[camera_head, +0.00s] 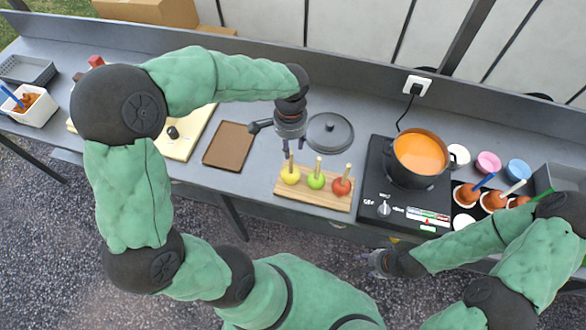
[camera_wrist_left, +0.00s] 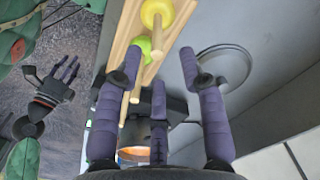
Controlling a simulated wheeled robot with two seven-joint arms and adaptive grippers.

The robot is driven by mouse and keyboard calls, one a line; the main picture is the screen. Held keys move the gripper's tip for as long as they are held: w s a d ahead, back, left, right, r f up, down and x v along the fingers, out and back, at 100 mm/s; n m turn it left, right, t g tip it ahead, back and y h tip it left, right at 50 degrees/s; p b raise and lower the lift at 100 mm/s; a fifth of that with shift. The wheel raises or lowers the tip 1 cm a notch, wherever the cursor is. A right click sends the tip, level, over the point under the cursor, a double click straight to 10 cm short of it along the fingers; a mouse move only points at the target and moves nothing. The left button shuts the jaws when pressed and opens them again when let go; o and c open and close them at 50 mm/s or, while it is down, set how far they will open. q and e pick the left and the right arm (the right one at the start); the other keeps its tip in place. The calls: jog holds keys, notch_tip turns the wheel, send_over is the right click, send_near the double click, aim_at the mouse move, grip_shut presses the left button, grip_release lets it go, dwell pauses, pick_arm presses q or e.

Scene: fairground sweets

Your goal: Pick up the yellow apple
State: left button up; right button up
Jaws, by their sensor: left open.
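The yellow apple (camera_head: 290,176) with an upright stick stands at the left end of a wooden board (camera_head: 312,197). A green apple (camera_head: 316,181) and a red apple (camera_head: 341,187) stand beside it on the same board. My left gripper (camera_head: 293,150) is open and empty, pointing down just above the yellow apple, near its stick. In the left wrist view the yellow apple (camera_wrist_left: 157,12) is at the top, beyond the spread fingers (camera_wrist_left: 160,62), with the green apple (camera_wrist_left: 142,45) below it. My right gripper (camera_head: 376,263) is off the table's front edge, empty, its fingers spread in the left wrist view (camera_wrist_left: 58,72).
A black burner (camera_head: 376,205) with a pot of orange liquid (camera_head: 420,153) stands right of the board. A dark lid (camera_head: 330,134) lies behind it. A brown tray (camera_head: 229,145) is to the left. Cups and bowls (camera_head: 487,163) stand at the right.

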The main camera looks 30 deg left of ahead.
aim_at(291, 153)
pick_arm(q)
notch_tip(291, 153, down, 4)
jog(key=shift+w+r, duration=0.15)
jog(key=shift+r, duration=0.05)
jog(key=shift+f+b, duration=0.3)
jog(key=shift+f, duration=0.05)
jog(key=f, duration=0.4)
jog(key=shift+s+f+b, duration=0.1)
jog(key=shift+s+b, duration=0.2)
jog(key=shift+b, duration=0.1)
grip_shut()
